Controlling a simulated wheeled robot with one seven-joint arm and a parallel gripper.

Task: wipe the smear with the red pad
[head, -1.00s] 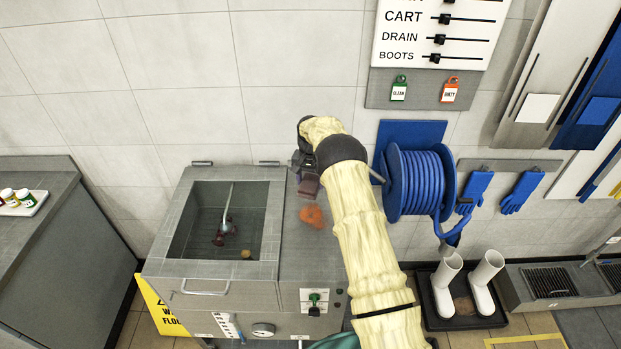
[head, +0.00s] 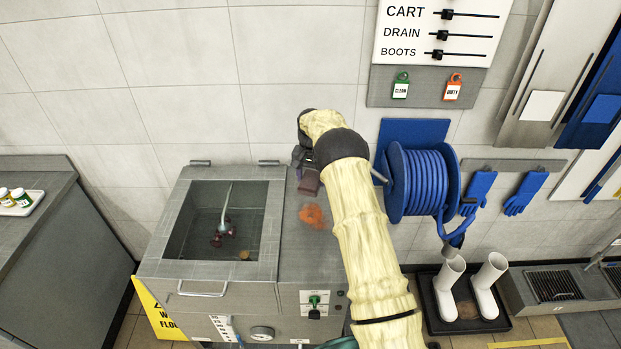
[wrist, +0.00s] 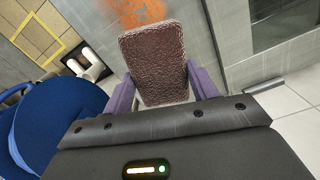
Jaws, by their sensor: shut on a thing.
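My gripper (wrist: 166,91) is shut on the red pad (wrist: 155,60), which looks dark brownish red and textured in the wrist view. In the head view the pad (head: 309,183) is at the end of my arm, over the back of the mixer's right-hand top. The orange smear (head: 312,216) lies on that grey top, just in front of the pad. In the wrist view the smear (wrist: 140,12) shows past the pad's far edge, partly hidden by it. I cannot tell whether the pad touches the top.
The mixer's open well (head: 190,235), with a stirrer inside, is left of the smear. A blue hose reel (head: 425,180) is on the wall close right of my arm. A control panel (head: 314,303) is on the mixer's front. White boots (head: 484,285) stand in a tray at right.

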